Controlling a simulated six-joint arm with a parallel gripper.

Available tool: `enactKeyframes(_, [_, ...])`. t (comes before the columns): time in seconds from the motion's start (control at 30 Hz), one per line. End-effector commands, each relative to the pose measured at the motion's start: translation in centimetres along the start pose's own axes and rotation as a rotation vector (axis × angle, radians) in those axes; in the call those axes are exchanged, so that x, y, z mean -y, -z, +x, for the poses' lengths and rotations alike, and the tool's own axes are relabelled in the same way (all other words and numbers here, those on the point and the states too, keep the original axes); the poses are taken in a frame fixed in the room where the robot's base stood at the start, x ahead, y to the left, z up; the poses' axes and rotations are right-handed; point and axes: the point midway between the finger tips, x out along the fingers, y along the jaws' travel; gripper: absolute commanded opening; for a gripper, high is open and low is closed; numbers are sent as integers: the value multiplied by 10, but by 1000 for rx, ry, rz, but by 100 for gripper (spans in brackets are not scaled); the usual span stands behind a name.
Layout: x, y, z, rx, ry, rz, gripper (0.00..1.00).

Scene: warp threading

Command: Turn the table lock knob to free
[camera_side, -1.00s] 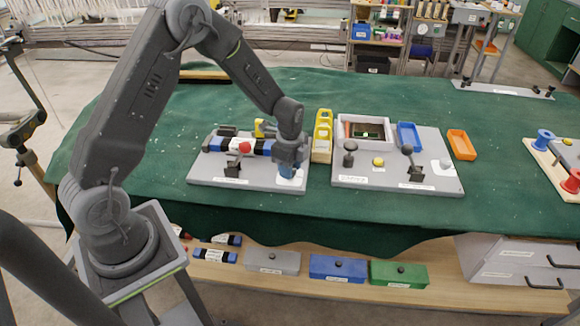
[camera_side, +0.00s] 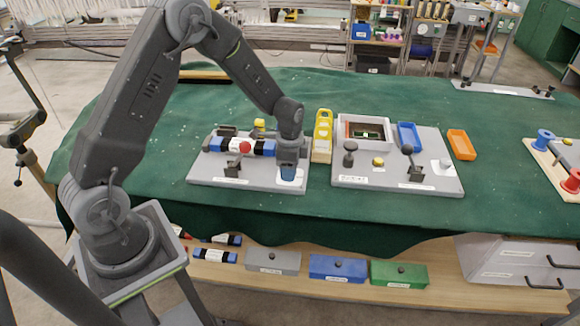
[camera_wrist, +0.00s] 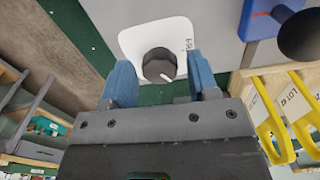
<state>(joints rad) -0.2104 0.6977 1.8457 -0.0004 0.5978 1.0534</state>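In the side view my gripper (camera_side: 288,173) points down at the front right of the left grey board (camera_side: 210,176). The knob is hidden there.
The left board carries a blue, white and black bar with a red knob (camera_side: 245,147) and a yellow part (camera_side: 259,124). A yellow rack (camera_side: 322,135) stands close right of my gripper. Beyond it is a second grey board (camera_side: 345,181) with knobs and a blue tray (camera_side: 409,136).

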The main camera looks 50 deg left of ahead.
Motion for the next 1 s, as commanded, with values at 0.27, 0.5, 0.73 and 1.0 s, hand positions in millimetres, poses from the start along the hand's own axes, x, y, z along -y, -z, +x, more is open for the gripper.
enactKeyframes(0.27, [0,0,0,0,0,1,62])
enactKeyframes(0.5, [1,0,-20,-2,3,1,62])
enactKeyframes(0.73, [1,1,-71,-3,6,1,62])
enactKeyframes(1.0, [0,0,-121,-2,3,1,62])
